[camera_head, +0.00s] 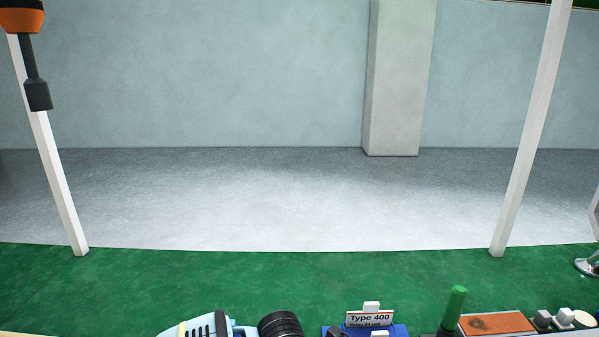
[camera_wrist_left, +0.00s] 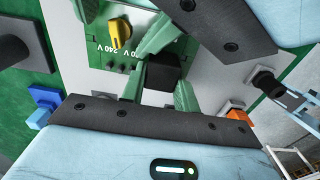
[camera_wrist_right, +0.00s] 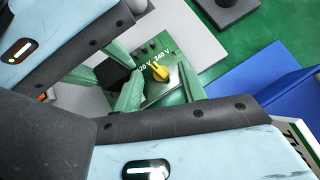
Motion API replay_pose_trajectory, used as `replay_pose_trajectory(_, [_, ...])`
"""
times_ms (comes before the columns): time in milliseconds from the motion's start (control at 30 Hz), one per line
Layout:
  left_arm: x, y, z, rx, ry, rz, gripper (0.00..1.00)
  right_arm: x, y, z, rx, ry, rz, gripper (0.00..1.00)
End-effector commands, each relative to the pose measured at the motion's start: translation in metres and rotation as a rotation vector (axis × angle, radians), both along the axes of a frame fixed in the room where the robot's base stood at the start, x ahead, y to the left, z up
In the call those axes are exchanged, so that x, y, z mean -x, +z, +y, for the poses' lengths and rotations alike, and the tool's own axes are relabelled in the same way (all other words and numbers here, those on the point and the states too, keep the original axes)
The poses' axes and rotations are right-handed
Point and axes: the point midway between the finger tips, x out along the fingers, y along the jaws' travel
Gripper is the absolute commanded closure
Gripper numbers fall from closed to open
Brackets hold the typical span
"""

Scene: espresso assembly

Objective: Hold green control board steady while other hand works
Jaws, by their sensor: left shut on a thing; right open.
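The green control board (camera_wrist_left: 99,57) carries a yellow knob (camera_wrist_left: 120,33) and a 120 V / 240 V label, upside down in the left wrist view. My left gripper (camera_wrist_left: 163,78) has its green fingers closed on a black block (camera_wrist_left: 168,68) beside the knob. In the right wrist view, the board (camera_wrist_right: 157,91) shows the yellow knob (camera_wrist_right: 160,71) right of the black block (camera_wrist_right: 108,73). My right gripper (camera_wrist_right: 160,82) is open, with one finger on each side of the knob. Whether it touches the knob I cannot tell. The fingers hide part of the board.
The two grippers are close together. A blue block (camera_wrist_right: 245,88) lies right of the board in the right wrist view. The head view shows a Type 400 part (camera_head: 370,318), a green-handled thing (camera_head: 455,305), a brown-orange pad (camera_head: 497,323) and a hanging orange-and-black tool (camera_head: 25,45).

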Motion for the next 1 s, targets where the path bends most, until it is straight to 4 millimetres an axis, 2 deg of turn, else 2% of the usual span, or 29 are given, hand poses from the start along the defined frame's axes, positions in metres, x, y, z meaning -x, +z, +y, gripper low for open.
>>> replay_pose_trajectory(600, [0.000,0.000,0.000,0.000,0.000,-0.001,1.00,0.028,0.071,-0.069,0.002,-0.001,-0.002,0.59])
replay_pose_trajectory(800, [0.000,0.000,0.000,0.000,0.000,-0.001,1.00,0.032,0.080,-0.077,0.001,-0.001,0.000,0.59])
replay_pose_trajectory(1000, [0.000,0.000,0.000,0.000,0.000,0.000,1.00,0.032,0.081,-0.078,0.001,0.000,0.000,0.59])
